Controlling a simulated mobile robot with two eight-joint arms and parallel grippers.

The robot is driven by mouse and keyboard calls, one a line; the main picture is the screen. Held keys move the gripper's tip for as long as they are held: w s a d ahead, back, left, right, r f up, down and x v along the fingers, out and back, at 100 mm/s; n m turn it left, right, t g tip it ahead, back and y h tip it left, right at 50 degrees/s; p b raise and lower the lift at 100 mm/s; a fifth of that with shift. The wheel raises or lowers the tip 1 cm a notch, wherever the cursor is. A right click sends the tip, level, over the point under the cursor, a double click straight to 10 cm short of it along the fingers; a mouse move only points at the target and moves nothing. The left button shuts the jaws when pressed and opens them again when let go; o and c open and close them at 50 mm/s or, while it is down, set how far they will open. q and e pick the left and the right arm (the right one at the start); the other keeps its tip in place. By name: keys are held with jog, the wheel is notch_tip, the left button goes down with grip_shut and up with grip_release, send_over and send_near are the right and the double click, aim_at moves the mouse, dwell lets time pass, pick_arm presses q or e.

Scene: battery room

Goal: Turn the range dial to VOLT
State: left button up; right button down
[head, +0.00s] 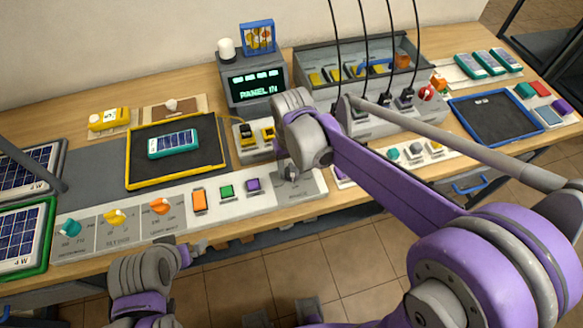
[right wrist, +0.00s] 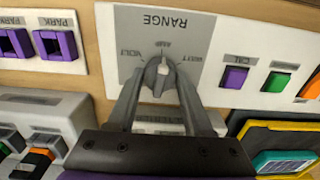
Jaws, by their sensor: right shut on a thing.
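The grey range dial (right wrist: 161,76) sits on a light grey plate (right wrist: 200,28) marked RANGE. In the right wrist view the labels read upside down: VOLT to the left, AMP beyond the knob, WATT to the right. The dial's pale pointer appears to face AMP. My right gripper (right wrist: 160,85) is shut on the dial, one finger on each side. In the head view the dial (head: 289,174) is partly hidden by my right wrist. My left gripper (head: 197,247) hangs low near the table's front edge, empty; its finger opening is unclear.
Orange, green and purple buttons (head: 226,192) lie left of the dial. Teal, yellow and orange knobs (head: 160,206) are further left. A yellow-rimmed tray (head: 214,181) holds a small panel meter (head: 173,143). A display box (head: 256,83) reading PANEL stands behind.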

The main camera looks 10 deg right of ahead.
aim_at(292, 168)
jog(key=n, duration=0.6)
jog(key=shift+n+b, duration=0.3)
jog(key=shift+b, duration=0.1)
jog(key=n, duration=0.3)
jog(key=shift+n+b, duration=0.3)
jog(key=shift+n, duration=1.5)
jog(key=shift+c, duration=1.5)
grip_release()
jog(key=shift+r, duration=0.1)
notch_tip(292, 168, up, 11)
jog(key=shift+p, duration=0.4)
